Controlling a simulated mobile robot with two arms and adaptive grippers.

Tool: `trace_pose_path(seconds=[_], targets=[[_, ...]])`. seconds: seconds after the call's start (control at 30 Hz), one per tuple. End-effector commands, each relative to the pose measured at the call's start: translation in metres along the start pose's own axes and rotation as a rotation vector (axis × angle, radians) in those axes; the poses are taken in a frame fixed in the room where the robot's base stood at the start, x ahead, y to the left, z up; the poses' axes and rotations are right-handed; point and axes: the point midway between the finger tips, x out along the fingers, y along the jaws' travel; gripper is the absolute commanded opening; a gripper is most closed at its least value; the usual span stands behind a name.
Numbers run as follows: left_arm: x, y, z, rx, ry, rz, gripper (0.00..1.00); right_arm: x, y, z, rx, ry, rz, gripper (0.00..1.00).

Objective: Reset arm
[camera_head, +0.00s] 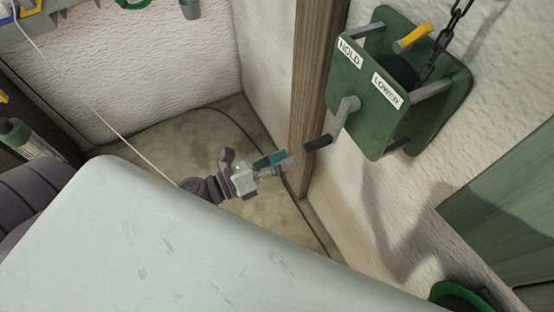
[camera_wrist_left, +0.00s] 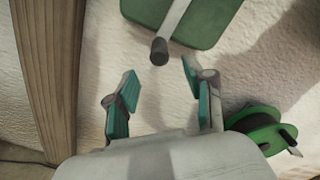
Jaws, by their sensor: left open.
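My left gripper (camera_head: 277,163) is open and empty, with teal finger pads, to the lower left of a wall-mounted green winch (camera_head: 345,112). The winch's grey crank arm (camera_head: 346,116) ends in a black grip (camera_head: 317,143), close to the fingertips in the head view. In the left wrist view the open fingers (camera_wrist_left: 160,80) point toward this black grip (camera_wrist_left: 159,51), which appears just beyond the tips, with no contact visible. The yellow lever (camera_head: 413,38) is on the winch's upper side, near the plates HOLD and LOWER. My right gripper is not in view.
A wooden post (camera_head: 308,90) stands left of the winch. A chain (camera_head: 452,25) runs up from the winch. A green reel (camera_wrist_left: 262,132) is on the right, below the winch. A dark cable (camera_head: 240,125) crosses the floor. A green panel (camera_head: 505,205) is at lower right.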

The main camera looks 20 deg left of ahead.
Motion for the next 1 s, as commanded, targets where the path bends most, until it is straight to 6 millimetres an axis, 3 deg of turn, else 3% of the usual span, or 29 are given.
trace_pose_path(seconds=[0.2,0.77,0.87,1.0], targets=[[-0.014,0.000,0.000,-0.001,0.000,0.000,0.53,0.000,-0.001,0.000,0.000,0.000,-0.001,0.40],[-0.014,0.002,-0.002,0.008,0.004,0.005,0.53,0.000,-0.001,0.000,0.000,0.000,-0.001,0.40],[-0.015,0.018,-0.018,0.081,0.038,0.043,0.53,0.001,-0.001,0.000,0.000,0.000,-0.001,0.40],[-0.023,0.070,-0.074,0.358,0.189,0.152,0.53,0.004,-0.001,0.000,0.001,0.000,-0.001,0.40]])
